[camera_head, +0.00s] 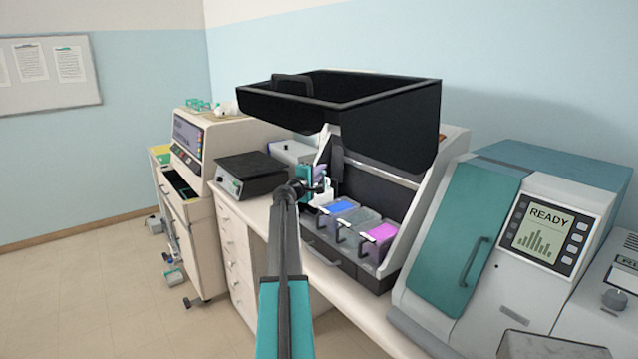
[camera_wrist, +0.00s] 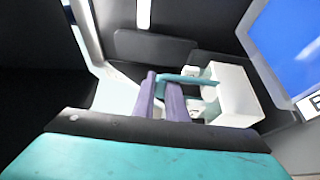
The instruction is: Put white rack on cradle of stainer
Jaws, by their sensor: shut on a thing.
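My gripper (camera_head: 316,178) is inside the left end of the open stainer (camera_head: 352,262). In the wrist view its purplish fingers (camera_wrist: 168,98) are shut on the teal handle of the white rack (camera_wrist: 236,96). The rack is to the right of the fingers and looks tilted in that view. In the head view the rack is small and mostly hidden by my gripper. A dark upright part of the stainer, perhaps the cradle (camera_head: 337,157), stands right beside my gripper. I cannot tell whether the rack touches it.
Blue (camera_head: 339,207), grey (camera_head: 358,224) and magenta (camera_head: 380,233) baths stand to the right of my gripper. The stainer's black lid (camera_head: 395,115) is raised above. A black-topped device (camera_head: 250,175) is at left, and a teal-doored machine (camera_head: 465,235) at right.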

